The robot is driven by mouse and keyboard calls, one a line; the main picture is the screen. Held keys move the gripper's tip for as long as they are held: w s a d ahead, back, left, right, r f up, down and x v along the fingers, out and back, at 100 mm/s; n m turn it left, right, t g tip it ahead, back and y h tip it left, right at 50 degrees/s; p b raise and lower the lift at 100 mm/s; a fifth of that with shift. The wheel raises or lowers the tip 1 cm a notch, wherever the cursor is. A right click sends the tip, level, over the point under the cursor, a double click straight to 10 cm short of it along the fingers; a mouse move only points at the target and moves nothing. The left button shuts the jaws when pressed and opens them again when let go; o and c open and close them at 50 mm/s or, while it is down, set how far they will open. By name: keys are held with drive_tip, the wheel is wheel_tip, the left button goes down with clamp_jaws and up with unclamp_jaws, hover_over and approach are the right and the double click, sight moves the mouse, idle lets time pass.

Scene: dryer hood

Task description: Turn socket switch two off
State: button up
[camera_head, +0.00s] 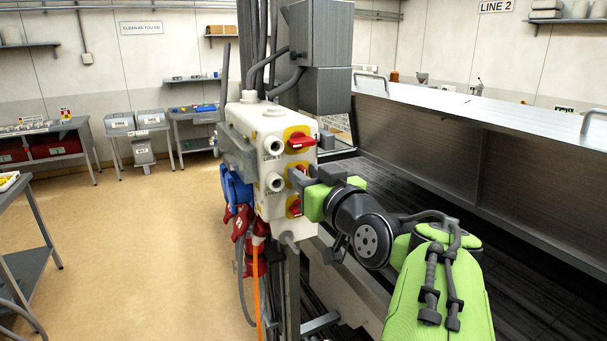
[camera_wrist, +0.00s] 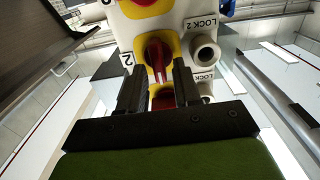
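The socket box (camera_head: 262,125) is a cream box on a post, with a column of red rotary switches on yellow plates. Switch two (camera_wrist: 157,55) has a red handle and a "2" label beside it in the wrist view. In the head view my gripper mostly hides it. My gripper (camera_wrist: 157,66) is at the box face with its two dark fingers apart, one on each side of the switch two handle. A sliver of yellow plate shows beside the handle; I cannot tell whether either finger touches it. The handle runs roughly lengthwise between the fingers.
An upper red switch (camera_head: 300,140) and a lower red switch (camera_head: 294,207) sit above and below my gripper. Blue and red plugs (camera_head: 238,190) hang at the box's left side. A large metal hood (camera_head: 440,115) stands close on the right. The floor at left is open.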

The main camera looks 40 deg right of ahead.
drive_tip(key=shift+w, duration=0.2)
clamp_jaws()
drive_tip(key=shift+f+n+b, duration=0.2)
drive_tip(key=shift+n+b, duration=0.1)
drive_tip(key=shift+b, duration=0.5)
drive_tip(key=n+b, duration=1.1)
drive_tip(key=a+f+n+b, duration=0.1)
drive_tip(key=n+b, duration=0.5)
drive_tip(key=shift+w, duration=0.2)
drive_tip(key=shift+n+b, duration=0.3)
drive_tip(key=shift+o, duration=1)
unclamp_jaws()
drive_tip(key=shift+s, duration=0.15)
